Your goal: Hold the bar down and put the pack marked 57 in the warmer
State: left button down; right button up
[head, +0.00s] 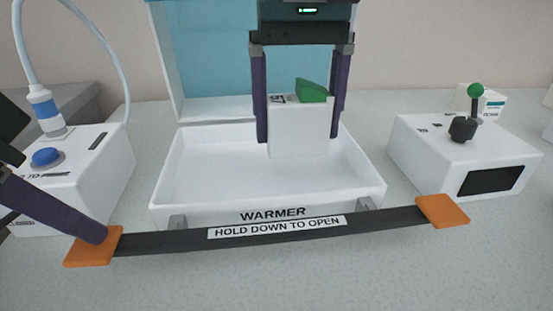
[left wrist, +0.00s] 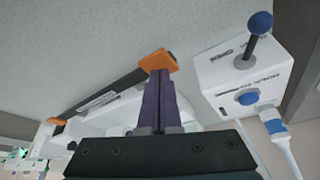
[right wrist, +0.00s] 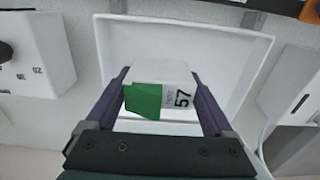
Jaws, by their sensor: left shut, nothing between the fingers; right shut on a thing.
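The white warmer (head: 167,185) stands in the middle with its blue see-through lid (head: 210,60) raised. The dark bar (head: 160,242) with orange end pads runs along its front, labelled "HOLD DOWN TO OPEN". My left gripper (head: 98,236) is shut and empty, its fingertips on the left orange pad (head: 88,252); the left wrist view shows them at the pad (left wrist: 158,62). My right gripper (head: 300,135) is shut on the white pack (head: 298,130) with a green corner, over the warmer's open tray. The right wrist view shows "57" on the pack (right wrist: 178,75).
A white box with a blue button (head: 47,157) and a corded handpiece (head: 47,110) stands on the left. Another white box (head: 460,150) with a black knob and dark window stands on the right. The counter in front is clear.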

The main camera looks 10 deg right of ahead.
aim_at(296, 150)
jog(key=shift+f, duration=1.8)
jog(key=shift+f, duration=0.15)
jog(key=shift+f, duration=0.3)
jog(key=o, duration=1.2)
jog(key=shift+c, duration=0.2)
